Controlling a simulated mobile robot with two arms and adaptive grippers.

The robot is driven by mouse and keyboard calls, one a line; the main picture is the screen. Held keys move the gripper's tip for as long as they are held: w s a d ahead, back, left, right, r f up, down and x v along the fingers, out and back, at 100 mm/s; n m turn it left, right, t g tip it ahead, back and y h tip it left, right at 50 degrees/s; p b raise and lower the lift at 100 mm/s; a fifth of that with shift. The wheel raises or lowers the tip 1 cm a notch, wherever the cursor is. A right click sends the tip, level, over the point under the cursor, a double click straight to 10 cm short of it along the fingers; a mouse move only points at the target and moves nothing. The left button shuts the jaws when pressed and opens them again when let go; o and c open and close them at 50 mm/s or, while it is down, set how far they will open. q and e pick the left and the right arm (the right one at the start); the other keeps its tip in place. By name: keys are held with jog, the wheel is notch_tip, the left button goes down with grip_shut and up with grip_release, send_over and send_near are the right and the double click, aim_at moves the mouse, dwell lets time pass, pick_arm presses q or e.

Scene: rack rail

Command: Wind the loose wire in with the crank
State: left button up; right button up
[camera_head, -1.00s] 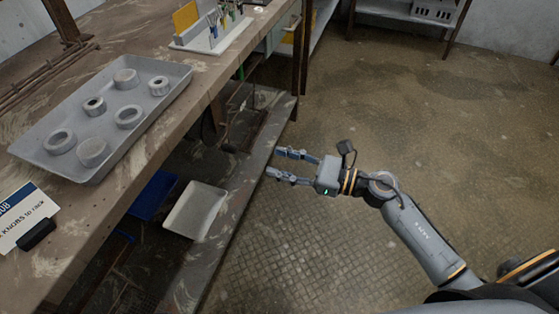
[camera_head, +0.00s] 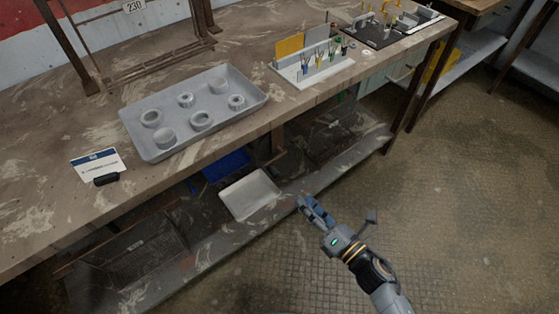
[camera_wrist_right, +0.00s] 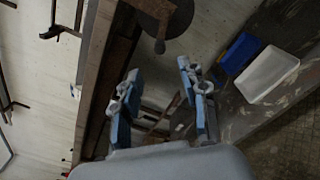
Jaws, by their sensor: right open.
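My right gripper (camera_head: 312,210) is open and empty, in front of the workbench's lower shelf, in the lower middle of the head view. In the right wrist view its two blue-grey fingers (camera_wrist_right: 160,98) stand apart with nothing between them. Beyond them, at the top of that view, a dark round disc (camera_wrist_right: 182,14) with a brown arm (camera_wrist_right: 150,8) and a short peg shows under the bench. It may be the crank, but I cannot tell for certain. I cannot make out a loose wire. My left gripper is not in view.
The workbench (camera_head: 60,170) holds a grey tray (camera_head: 190,108) of ring-shaped parts, a sign (camera_head: 98,165) and a tool stand (camera_head: 312,66). A white bin (camera_head: 250,193) and a blue bin (camera_head: 226,163) are on the lower shelf. The floor (camera_head: 460,220) at right is clear.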

aim_at(278, 176)
jog(key=p+x, duration=0.1)
jog(key=x, duration=1.3)
jog(key=shift+s+a+f, duration=0.2)
jog(key=shift+a, duration=0.05)
jog(key=shift+c, duration=0.3)
